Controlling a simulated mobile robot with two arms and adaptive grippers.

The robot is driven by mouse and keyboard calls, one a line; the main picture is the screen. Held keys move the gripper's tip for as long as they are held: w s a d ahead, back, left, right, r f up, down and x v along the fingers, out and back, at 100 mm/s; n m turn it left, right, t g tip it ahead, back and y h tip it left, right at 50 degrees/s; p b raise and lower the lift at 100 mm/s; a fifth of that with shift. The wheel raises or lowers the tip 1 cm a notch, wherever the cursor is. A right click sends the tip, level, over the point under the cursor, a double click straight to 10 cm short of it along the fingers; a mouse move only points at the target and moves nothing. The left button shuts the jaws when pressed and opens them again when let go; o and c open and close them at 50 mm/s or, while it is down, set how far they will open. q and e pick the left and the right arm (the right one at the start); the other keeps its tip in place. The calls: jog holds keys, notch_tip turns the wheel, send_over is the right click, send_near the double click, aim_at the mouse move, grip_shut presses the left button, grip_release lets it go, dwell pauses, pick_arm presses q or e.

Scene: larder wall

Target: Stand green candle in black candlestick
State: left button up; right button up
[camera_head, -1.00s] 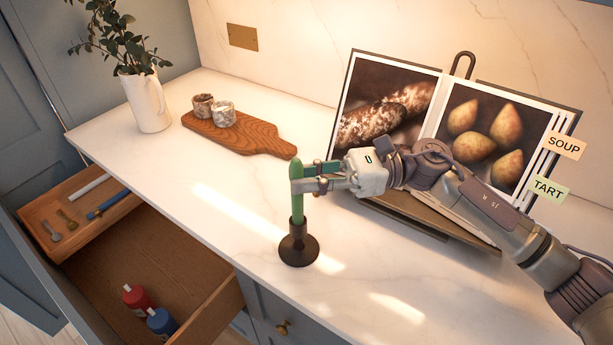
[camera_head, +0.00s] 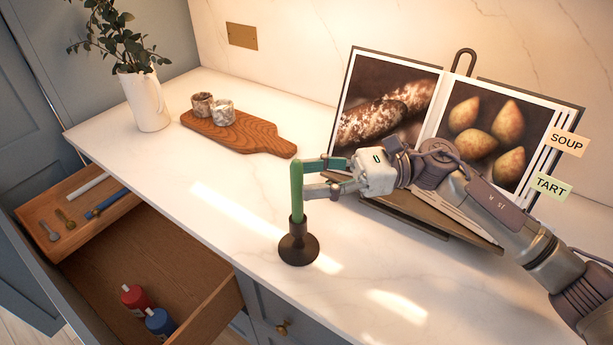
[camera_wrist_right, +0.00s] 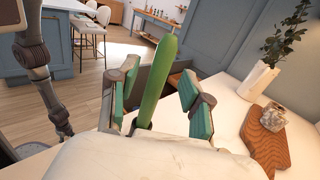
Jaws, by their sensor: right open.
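The green candle (camera_head: 297,192) stands upright in the black candlestick (camera_head: 299,249) on the white counter. Its lower end is hidden inside the candlestick's socket. My right gripper (camera_head: 309,178) is open at the candle's upper half, just to its right. In the right wrist view the candle (camera_wrist_right: 158,85) rises between the two spread fingers (camera_wrist_right: 160,78), with a gap showing on each side. My left arm shows at the left edge of the right wrist view, with its gripper (camera_wrist_right: 62,125) small and low; its jaws are too unclear to read.
An open cookbook (camera_head: 400,110) on a stand is behind my right arm. A wooden board (camera_head: 255,137) with two cups and a white jug (camera_head: 147,100) stand further left. An open drawer (camera_head: 215,315) at the front holds bottles and utensils. The counter around the candlestick is clear.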

jog(key=d, duration=0.6)
jog(key=shift+w, duration=0.45)
